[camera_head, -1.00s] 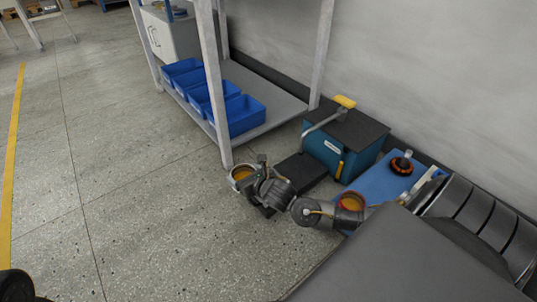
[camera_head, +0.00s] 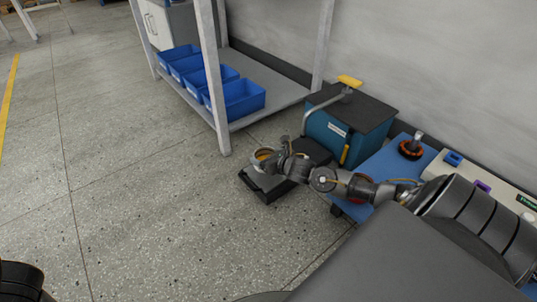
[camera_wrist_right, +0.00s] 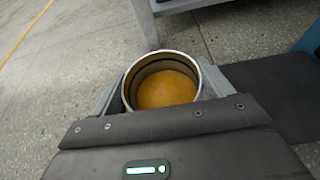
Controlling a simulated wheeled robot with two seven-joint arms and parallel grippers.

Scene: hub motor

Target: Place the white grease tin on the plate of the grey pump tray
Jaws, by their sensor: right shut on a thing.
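The white grease tin (camera_head: 264,154), open-topped with amber grease inside, is held upright by my right gripper (camera_head: 262,162). In the right wrist view the tin (camera_wrist_right: 163,88) sits between the two grey jaws, which press on its sides. The pump tray's dark grey plate (camera_head: 314,151) lies low in front of the teal pump box, just right of the tin. In the wrist view the plate (camera_wrist_right: 278,98) is at the right, and floor shows beyond the tin. The tin's height over the floor is hard to judge. My left gripper is out of view.
The teal pump box (camera_head: 345,128) with a yellow-handled lever (camera_head: 349,82) stands behind the plate. A shelf post (camera_head: 213,85) and blue bins (camera_head: 234,98) are behind left. A blue mat (camera_head: 388,165) with a black-and-orange part lies right. Floor at left is clear.

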